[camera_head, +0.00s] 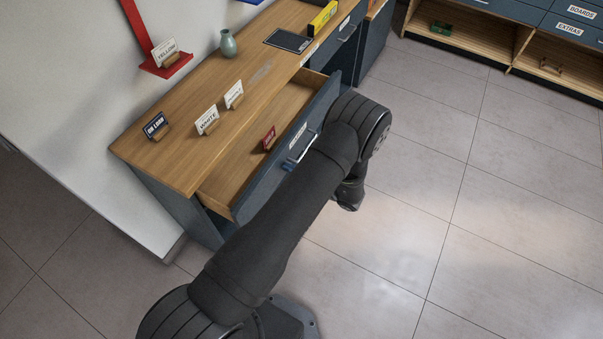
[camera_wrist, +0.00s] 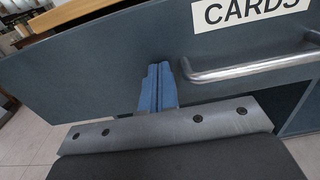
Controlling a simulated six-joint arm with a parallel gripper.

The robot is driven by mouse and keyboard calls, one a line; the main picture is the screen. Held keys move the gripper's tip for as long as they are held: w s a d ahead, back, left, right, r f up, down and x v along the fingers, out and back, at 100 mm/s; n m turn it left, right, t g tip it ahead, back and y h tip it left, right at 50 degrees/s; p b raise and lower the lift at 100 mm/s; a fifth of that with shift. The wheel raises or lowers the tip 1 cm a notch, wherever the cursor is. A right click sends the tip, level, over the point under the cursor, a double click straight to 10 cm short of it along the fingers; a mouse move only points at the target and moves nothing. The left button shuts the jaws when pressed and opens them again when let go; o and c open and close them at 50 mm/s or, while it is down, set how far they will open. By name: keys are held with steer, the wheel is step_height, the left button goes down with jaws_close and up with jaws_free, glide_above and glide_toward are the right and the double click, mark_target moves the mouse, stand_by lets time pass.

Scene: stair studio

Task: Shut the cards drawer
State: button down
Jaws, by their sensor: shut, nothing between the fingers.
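The cards drawer (camera_head: 322,104) is pulled out of the wooden-topped cabinet, and its inside shows. Its dark blue-grey front (camera_wrist: 100,62) fills much of the wrist view, with a white CARDS label (camera_wrist: 248,10) and a metal bar handle (camera_wrist: 240,70). My gripper (camera_wrist: 157,72) has its blue fingers shut together, with nothing between them. They are just left of the handle's end, close in front of the drawer front; I cannot tell whether they touch it. In the head view my arm hides most of the gripper and part of the drawer front.
A red card in a holder (camera_head: 269,138) stands in the drawer. The cabinet top (camera_head: 190,165) holds several card stands, a vase (camera_head: 228,44), a dark tablet (camera_head: 289,40) and a yellow box (camera_head: 322,18). The tiled floor (camera_head: 420,180) to the right is clear.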

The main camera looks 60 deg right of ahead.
glide_above(256, 160)
steer(key=shift+a, duration=0.1)
steer(key=shift+w, duration=0.3)
steer(key=shift+r, duration=0.1)
steer(key=s, duration=1.4)
steer(key=shift+s, duration=0.35)
steer(key=shift+w, duration=0.1)
steer(key=w, duration=1.4)
steer(key=s, duration=1.1)
steer(key=shift+s, duration=0.15)
